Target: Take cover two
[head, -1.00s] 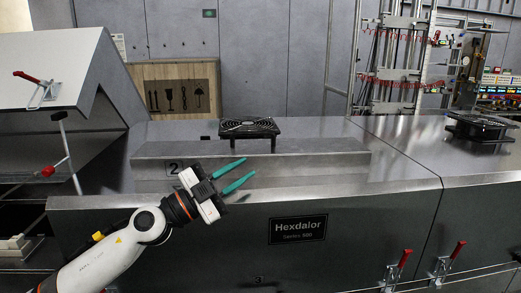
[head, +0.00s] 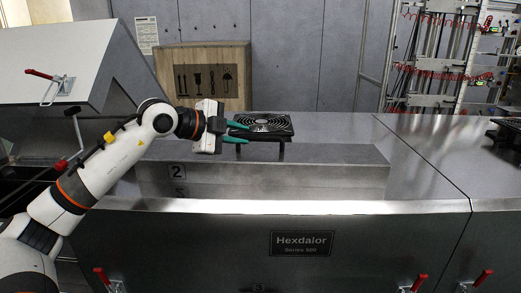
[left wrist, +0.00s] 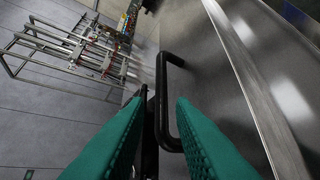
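Cover two (head: 285,178) is a long grey metal lid on the dryer's top, with a "2" plate (head: 177,171) at its left end. A black handle (head: 282,149) stands on it, in front of a black fan grille. My left gripper (head: 246,131) has green fingers spread apart and reaches in from the left, close to the handle's left end. In the left wrist view the black handle (left wrist: 164,90) shows between and beyond the open fingers (left wrist: 158,103); contact cannot be told. My right gripper is not in view.
The fan (head: 265,123) sits just behind the handle. A raised sloping hood (head: 75,55) with a red-handled latch stands at left. A wooden crate (head: 203,90) is behind, and a metal rack (head: 440,60) is at back right. The dryer top at right is largely clear.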

